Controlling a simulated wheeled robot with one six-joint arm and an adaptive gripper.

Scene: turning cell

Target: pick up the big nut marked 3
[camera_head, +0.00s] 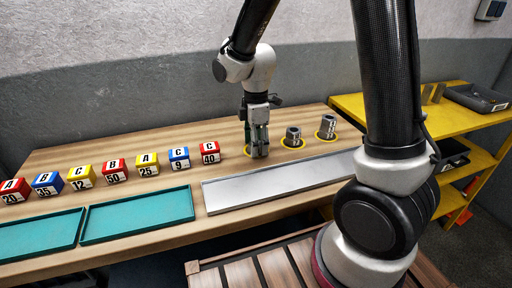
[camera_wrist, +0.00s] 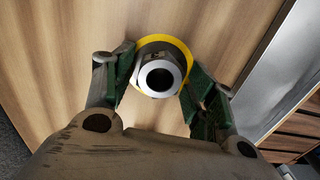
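My gripper (camera_head: 259,152) points down at the leftmost of three yellow rings (camera_head: 249,153) on the wooden bench. In the wrist view, a silver nut (camera_wrist: 143,76) with a round dark hole stands between the green-padded fingers of my gripper (camera_wrist: 160,75). The pads lie close along both sides of it; whether they press on it is unclear. A dark mark on its far side is too small to read. Two more steel nuts stand to the right, a middle one (camera_head: 293,135) and a taller right one (camera_head: 327,127). Their marks are not legible.
A grey metal tray (camera_head: 275,185) lies in front of the rings. Two teal trays (camera_head: 137,216) and a row of lettered, numbered boxes (camera_head: 115,170) fill the left. A yellow shelf (camera_head: 365,106) with a dark bin (camera_head: 478,97) stands at the right.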

